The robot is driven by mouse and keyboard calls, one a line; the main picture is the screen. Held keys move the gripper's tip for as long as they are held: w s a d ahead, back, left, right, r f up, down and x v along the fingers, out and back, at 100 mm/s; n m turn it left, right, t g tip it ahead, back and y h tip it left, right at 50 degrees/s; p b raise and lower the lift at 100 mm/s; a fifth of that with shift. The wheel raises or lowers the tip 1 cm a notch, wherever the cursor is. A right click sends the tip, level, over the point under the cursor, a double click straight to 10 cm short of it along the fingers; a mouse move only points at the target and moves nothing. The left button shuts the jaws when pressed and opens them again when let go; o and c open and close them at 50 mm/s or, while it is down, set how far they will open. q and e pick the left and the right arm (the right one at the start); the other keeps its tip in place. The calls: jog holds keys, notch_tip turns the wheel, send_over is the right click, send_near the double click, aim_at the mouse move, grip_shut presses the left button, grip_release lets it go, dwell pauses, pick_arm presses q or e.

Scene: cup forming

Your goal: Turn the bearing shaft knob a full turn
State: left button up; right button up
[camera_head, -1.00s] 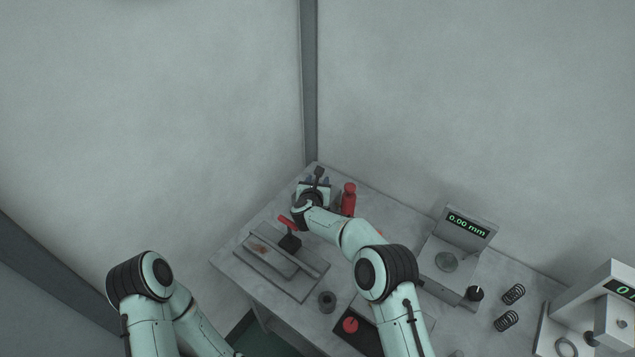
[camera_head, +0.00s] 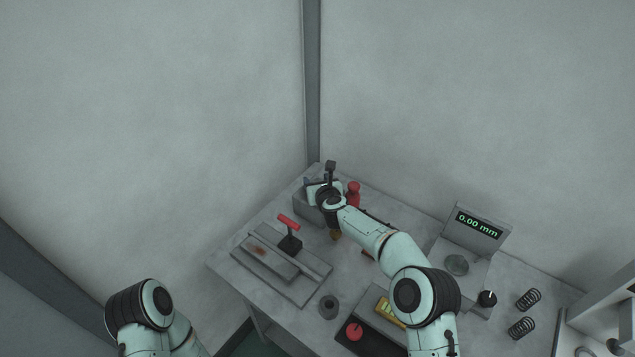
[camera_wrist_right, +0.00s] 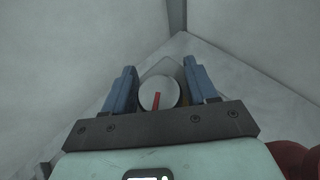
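In the right wrist view, a round light-grey knob (camera_wrist_right: 159,94) with a red mark sits between the two blue fingers of my right gripper (camera_wrist_right: 160,66). The red mark points toward the bottom of the picture. The fingers are spread, one on each side of the knob, with narrow gaps that I cannot judge for contact. In the head view, my right gripper (camera_head: 324,187) is over a grey block (camera_head: 306,211) at the table's back corner, and the wrist hides the knob. My left gripper is out of view; only part of that arm shows.
A red bottle-like object (camera_head: 353,192) stands right beside the right wrist. A plate fixture with a red-handled lever (camera_head: 289,222) lies in front. A gauge reading 0.00 mm (camera_head: 478,225), springs (camera_head: 528,299), a grey ring (camera_head: 328,306) and a red knob (camera_head: 354,331) stand nearer and right.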

jog(key=shift+o, duration=0.2)
jog(key=shift+s, duration=0.15)
jog(key=b+v, duration=0.3)
jog(key=v, duration=0.2)
jog(key=shift+s+d+b, duration=0.1)
jog(key=shift+b, duration=0.2)
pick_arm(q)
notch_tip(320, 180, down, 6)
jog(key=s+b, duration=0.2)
pick_arm(e)
jog(key=v, duration=0.8)
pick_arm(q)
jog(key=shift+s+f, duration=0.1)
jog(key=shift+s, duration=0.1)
